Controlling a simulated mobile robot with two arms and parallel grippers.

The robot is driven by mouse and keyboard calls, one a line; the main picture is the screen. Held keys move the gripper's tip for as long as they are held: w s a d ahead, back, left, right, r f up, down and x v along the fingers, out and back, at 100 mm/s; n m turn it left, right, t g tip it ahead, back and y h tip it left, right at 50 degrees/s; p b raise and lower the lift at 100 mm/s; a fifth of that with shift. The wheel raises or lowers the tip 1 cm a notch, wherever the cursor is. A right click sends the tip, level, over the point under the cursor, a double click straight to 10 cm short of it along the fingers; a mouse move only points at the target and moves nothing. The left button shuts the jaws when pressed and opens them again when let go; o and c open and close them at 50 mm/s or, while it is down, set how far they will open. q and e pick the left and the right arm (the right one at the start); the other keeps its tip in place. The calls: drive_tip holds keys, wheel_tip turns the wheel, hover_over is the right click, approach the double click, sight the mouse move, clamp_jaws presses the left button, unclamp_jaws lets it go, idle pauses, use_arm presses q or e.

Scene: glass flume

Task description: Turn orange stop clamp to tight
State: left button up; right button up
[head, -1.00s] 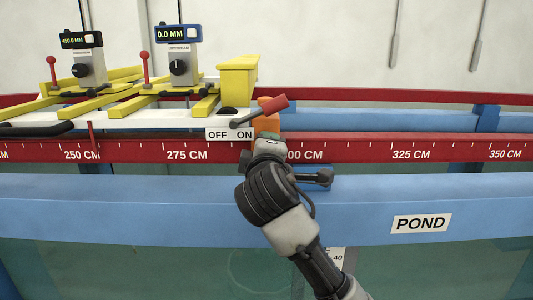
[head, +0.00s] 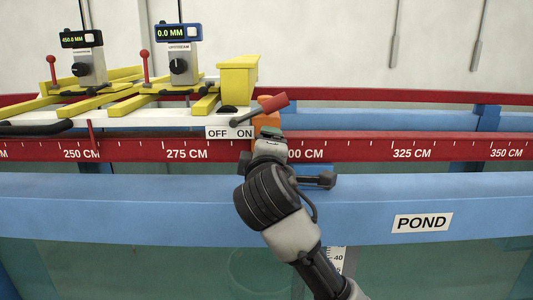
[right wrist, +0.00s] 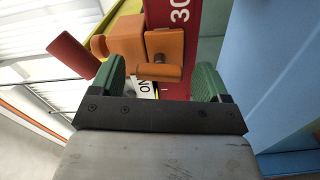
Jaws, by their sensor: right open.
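The orange stop clamp (head: 267,119) sits on the red rail at about the 300 cm mark, partly hidden behind my right gripper in the head view. In the right wrist view, its orange block (right wrist: 126,40) lies against the rail, and its short orange handle (right wrist: 158,72) crosses the gap between my fingers. My right gripper (right wrist: 160,80) is open, with one green finger on each side of the handle; I see no clear contact. In the head view, the right gripper (head: 268,136) is right in front of the clamp. My left gripper is not in view.
A red-gripped lever (head: 268,106) rises beside the clamp, above the OFF/ON label (head: 230,133). A white carriage (head: 130,117) with yellow bars and two gauges stands to the left. The blue beam (head: 150,205) runs in front. The red rail (head: 440,147) is clear to the right.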

drive_tip(key=s+b, duration=0.3)
drive_tip(key=s, duration=0.6)
drive_tip(key=shift+s, duration=0.2)
drive_tip(key=shift+f, duration=0.1)
